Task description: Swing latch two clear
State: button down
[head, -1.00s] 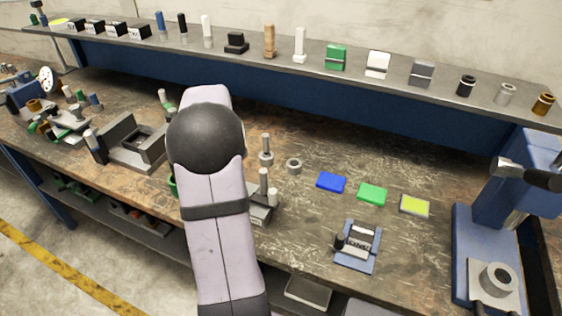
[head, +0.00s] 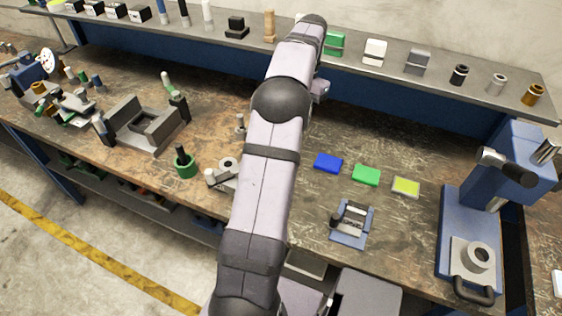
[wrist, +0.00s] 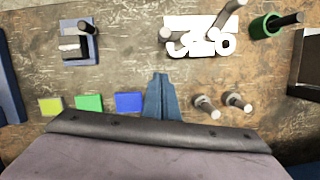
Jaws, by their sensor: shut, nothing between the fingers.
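The grey fixture (head: 120,142) with a square open middle stands on the bench at left in the head view. An upright dark piece with a light top (head: 102,129) stands at its left side, and a similar piece (head: 178,102) at its far right corner. They may be the latches; I cannot tell which is two. Only a dark edge of the fixture (wrist: 303,65) shows at the right of the wrist view. My gripper (wrist: 159,78) is shut and empty above the bench, between the blue tile and two pegs. My arm hides it in the head view.
A green ring with a dark peg (head: 185,166) and a pale block with holes (wrist: 200,38) sit between the fixture and my arm. Blue (head: 328,163), green (head: 366,175) and yellow (head: 405,187) tiles lie right. The shelf (head: 340,62) runs behind; a blue press (head: 470,225) stands right.

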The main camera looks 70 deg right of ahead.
jog(key=shift+f, duration=0.1)
dwell(0.4)
jog(key=w+a+f+p, duration=0.1)
jog(key=a+f+p, duration=0.3)
jog(key=f, duration=0.5)
jog(key=shift+a+f, duration=0.2)
jog(key=shift+a, duration=0.95)
jog(key=shift+w, duration=0.1)
